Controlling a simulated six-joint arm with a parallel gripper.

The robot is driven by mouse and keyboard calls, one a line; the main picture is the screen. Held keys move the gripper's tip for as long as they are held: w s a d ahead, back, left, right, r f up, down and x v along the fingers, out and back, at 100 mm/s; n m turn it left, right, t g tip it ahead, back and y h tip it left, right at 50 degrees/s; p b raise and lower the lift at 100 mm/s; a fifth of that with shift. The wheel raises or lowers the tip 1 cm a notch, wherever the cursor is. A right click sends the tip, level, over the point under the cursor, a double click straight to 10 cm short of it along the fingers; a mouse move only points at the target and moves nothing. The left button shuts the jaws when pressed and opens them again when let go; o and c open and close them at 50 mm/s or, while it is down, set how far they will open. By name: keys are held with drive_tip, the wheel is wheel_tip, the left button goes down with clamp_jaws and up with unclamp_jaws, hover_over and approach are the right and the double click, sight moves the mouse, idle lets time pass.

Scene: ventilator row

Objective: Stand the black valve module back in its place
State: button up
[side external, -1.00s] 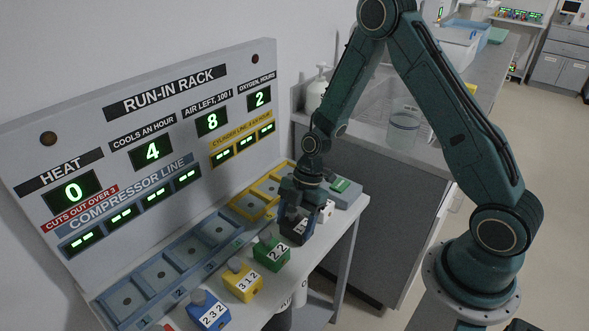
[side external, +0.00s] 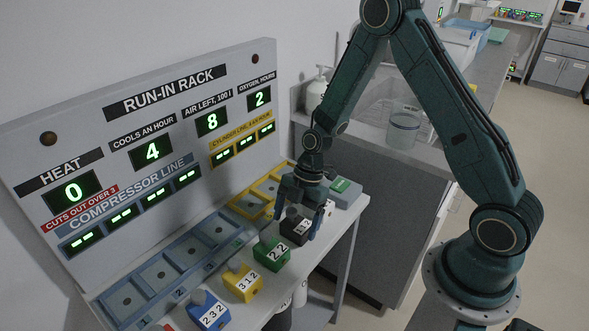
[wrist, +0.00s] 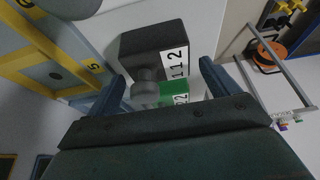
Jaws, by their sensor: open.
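The black valve module (side external: 296,229) stands upright near the front edge of the rack's bench, beyond the green module, with its numbered label facing out. In the wrist view the black module (wrist: 152,42) shows a round grey knob and a label reading 1 1 2. My gripper (side external: 298,218) is open just above it, with a finger to either side of the knob. In the wrist view my gripper's fingers (wrist: 163,87) are apart with nothing held between them. The blue-framed bays (side external: 163,273) of the compressor line and yellow-framed bays (side external: 250,204) of the cylinder line look empty.
The green (side external: 272,253), yellow (side external: 243,283) and blue (side external: 209,310) modules stand in a row along the front edge. A white module (side external: 328,208) stands close beyond the black one. A grey box with a green panel (side external: 343,190) sits at the bench's far end.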

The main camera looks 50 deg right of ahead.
drive_tip(key=v, duration=1.1)
drive_tip(key=shift+r, duration=0.15)
drive_tip(key=shift+d, duration=0.1)
drive_tip(key=s+a+r+m+t+h, duration=0.1)
drive_tip(key=s+r+m, duration=0.3)
drive_tip(key=r, duration=0.3)
drive_tip(key=s+a+r+m+t+h, duration=0.1)
drive_tip(key=s+r+m+h, duration=0.1)
drive_tip(key=s+r+m, duration=0.35)
drive_tip(key=s+r+m+t+h, duration=0.1)
drive_tip(key=s+r+m+t, duration=0.2)
drive_tip(key=s+r+m, duration=0.4)
drive_tip(key=shift+s+r+m+t, duration=0.25)
drive_tip(key=shift+s+m, duration=0.5)
drive_tip(key=shift+s, duration=1.35)
drive_tip(key=shift+d+f, duration=0.1)
